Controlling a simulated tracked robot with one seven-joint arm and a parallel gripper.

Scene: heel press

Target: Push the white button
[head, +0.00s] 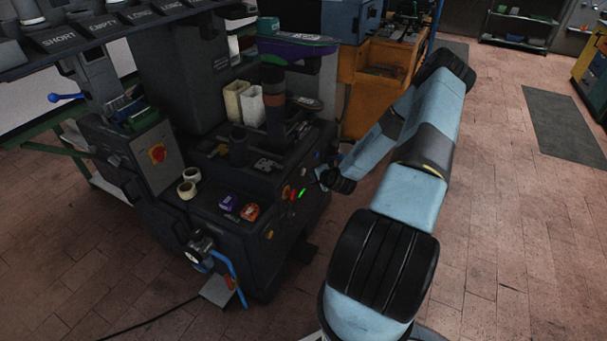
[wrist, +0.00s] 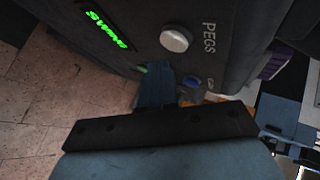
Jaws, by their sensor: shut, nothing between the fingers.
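A pale, round, whitish-grey button (wrist: 176,38) sticks out of the dark panel in the wrist view, beside the printed word PEGS. It is the only whitish button that I can make out. My gripper (wrist: 157,72) is shut and empty, with its blue fingertips close to the panel, below the pale button in the picture and apart from it. I cannot tell whether the fingertips touch the panel.
A blue button (wrist: 190,82) sits right of my fingertips, and a green one (wrist: 142,68) is partly hidden at their left. A green lit display (wrist: 105,30) is at the upper left. The dark machine (head: 230,215) carries rolls and tools. Brick floor (head: 500,230) is open to the right.

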